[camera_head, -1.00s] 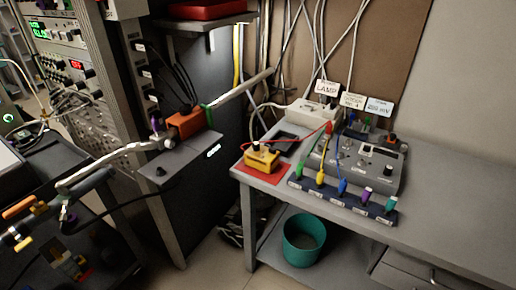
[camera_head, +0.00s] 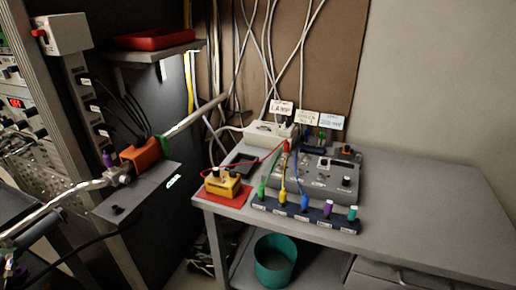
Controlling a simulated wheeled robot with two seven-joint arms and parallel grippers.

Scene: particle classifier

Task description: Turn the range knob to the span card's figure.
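A grey instrument box (camera_head: 315,178) stands on the bench with a black knob (camera_head: 346,182) at its right front and another dark control (camera_head: 325,162) behind it. The labels are too small to tell which is the range knob or where it points. Three white cards stand behind the box: a lamp card (camera_head: 282,107), a middle card (camera_head: 306,117) and a right card (camera_head: 331,122). The right card seems to carry a figure in mV, which fits a span card, but its print is blurred now. Neither of my grippers is in view.
A strip of coloured plugs (camera_head: 305,213) runs along the front of the instrument box. A yellow box (camera_head: 222,183) with knobs sits on a red mat (camera_head: 236,201) at the left. The bench's right side (camera_head: 430,200) is clear. A teal bin (camera_head: 274,262) stands below.

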